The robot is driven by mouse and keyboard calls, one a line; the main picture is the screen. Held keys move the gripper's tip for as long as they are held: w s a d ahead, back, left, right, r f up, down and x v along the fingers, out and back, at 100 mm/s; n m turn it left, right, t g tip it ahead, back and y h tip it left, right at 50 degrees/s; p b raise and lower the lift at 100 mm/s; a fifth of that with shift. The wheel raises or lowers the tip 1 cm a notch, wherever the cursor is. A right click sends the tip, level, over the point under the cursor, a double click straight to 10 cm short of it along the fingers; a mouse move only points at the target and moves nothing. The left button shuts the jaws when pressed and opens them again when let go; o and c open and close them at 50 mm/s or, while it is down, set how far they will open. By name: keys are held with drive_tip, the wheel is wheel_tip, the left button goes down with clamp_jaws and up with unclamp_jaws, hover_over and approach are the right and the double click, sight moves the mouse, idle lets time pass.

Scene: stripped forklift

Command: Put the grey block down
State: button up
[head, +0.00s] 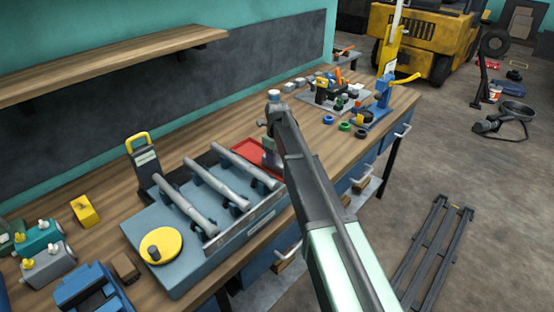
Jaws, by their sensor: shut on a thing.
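My gripper (269,157) points down at the right part of the red tray (246,149), behind the blue-grey fixture. My own arm link covers much of it, and its fingers show only in part. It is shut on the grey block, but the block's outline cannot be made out. I cannot tell whether the block touches the tray or hangs above it.
The blue-grey fixture (200,258) holds several grey rods and a yellow disc (161,245) in front of the tray. Small grey pieces (289,87) and a blue stand (378,108) are farther back. Bare wooden bench (195,146) lies left of the tray.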

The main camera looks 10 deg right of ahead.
drive_tip(key=shift+f, duration=0.15)
drive_tip(key=o, duration=1.3)
wheel_tip(320, 180, up, 13)
drive_tip(key=p, duration=1.2)
drive_tip(key=s+n, duration=2.9)
drive_tip(key=s, duration=0.2)
drive_tip(key=shift+s+a+f, duration=0.15)
drive_tip(key=shift+a+f, duration=0.2)
